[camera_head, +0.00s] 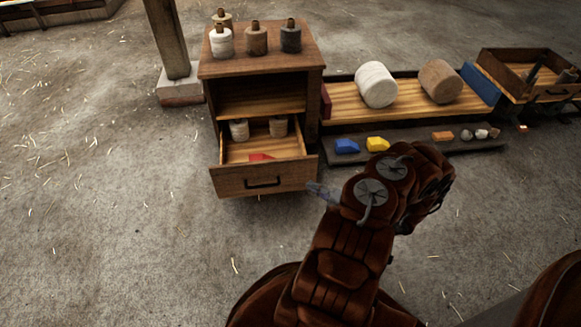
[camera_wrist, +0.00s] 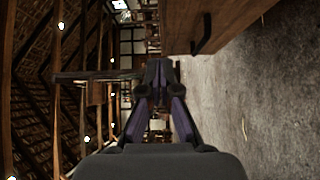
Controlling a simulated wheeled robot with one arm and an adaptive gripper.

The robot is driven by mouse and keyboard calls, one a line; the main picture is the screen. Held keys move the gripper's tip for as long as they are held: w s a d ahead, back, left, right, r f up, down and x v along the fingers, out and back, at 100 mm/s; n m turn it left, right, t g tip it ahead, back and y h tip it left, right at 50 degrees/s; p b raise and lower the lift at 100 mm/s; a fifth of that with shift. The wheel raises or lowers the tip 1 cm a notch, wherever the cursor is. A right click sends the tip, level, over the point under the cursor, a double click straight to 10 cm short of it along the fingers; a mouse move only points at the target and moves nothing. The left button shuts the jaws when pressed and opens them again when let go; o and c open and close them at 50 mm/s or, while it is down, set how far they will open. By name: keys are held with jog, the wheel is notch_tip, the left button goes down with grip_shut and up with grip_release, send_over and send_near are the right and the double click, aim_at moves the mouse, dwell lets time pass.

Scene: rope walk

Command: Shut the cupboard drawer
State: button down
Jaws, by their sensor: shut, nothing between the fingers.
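The wooden cupboard (camera_head: 262,65) stands left of centre in the head view. Its drawer (camera_head: 230,183) is pulled out, with a dark bar handle (camera_head: 263,183) on its front. A red piece (camera_head: 260,157) lies in the drawer. My gripper (camera_head: 314,188) is small and partly hidden by my arm, close to the right end of the drawer front; whether it touches cannot be told. In the wrist view my gripper (camera_wrist: 160,68) is shut and empty, its fingertips together. The drawer front (camera_wrist: 212,22) shows there at upper right, beside the fingers.
A post (camera_head: 168,45) stands left. The floor in front is clear.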

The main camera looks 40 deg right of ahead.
jog(key=b, duration=0.3)
send_near(282, 161)
jog(key=w+a, duration=0.2)
jog(key=a, duration=0.1)
jog(key=shift+w+d+f+b, duration=0.1)
jog(key=shift+w+d+b, duration=0.3)
jog(key=shift+w, duration=0.25)
jog(key=shift+w+d+r+b, duration=0.1)
jog(key=shift+w+d+b, duration=0.25)
jog(key=shift+w, duration=0.35)
jog(key=shift+w+d+f+b, duration=0.1)
jog(key=shift+w+d+b, duration=0.25)
jog(key=shift+w, duration=0.3)
